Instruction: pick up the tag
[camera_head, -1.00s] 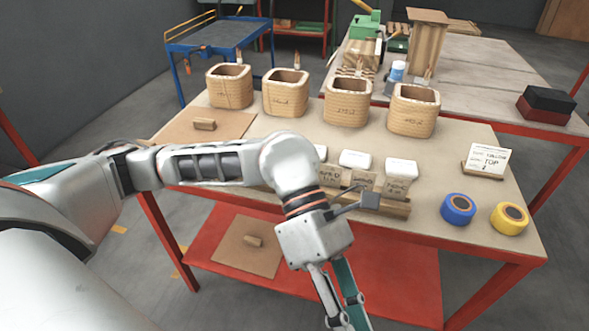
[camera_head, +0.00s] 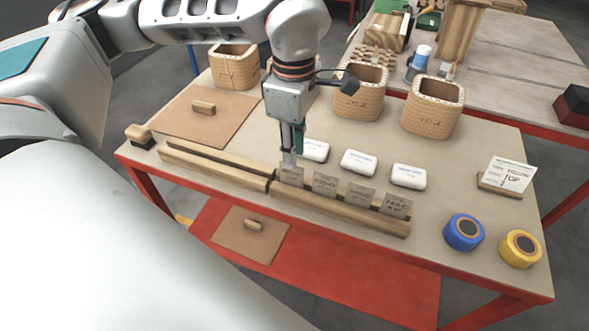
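Several small brown tags stand in a row in a slotted wooden rack (camera_head: 340,214) near the table's front edge. The leftmost tag (camera_head: 292,177) is under my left gripper (camera_head: 289,165). The others are a second tag (camera_head: 325,184), a third tag (camera_head: 360,195) and a rightmost tag (camera_head: 397,206). My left gripper points down, with its fingertips at the top edge of the leftmost tag. I see the fingers nearly edge-on, so I cannot tell whether they are closed on it. The tag still stands in the rack. My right gripper is out of view.
White blocks (camera_head: 358,162) lie behind the rack. A handled board (camera_head: 230,118) lies left. Blue tape (camera_head: 463,232), yellow tape (camera_head: 520,248) and a card stand (camera_head: 495,185) are at right.

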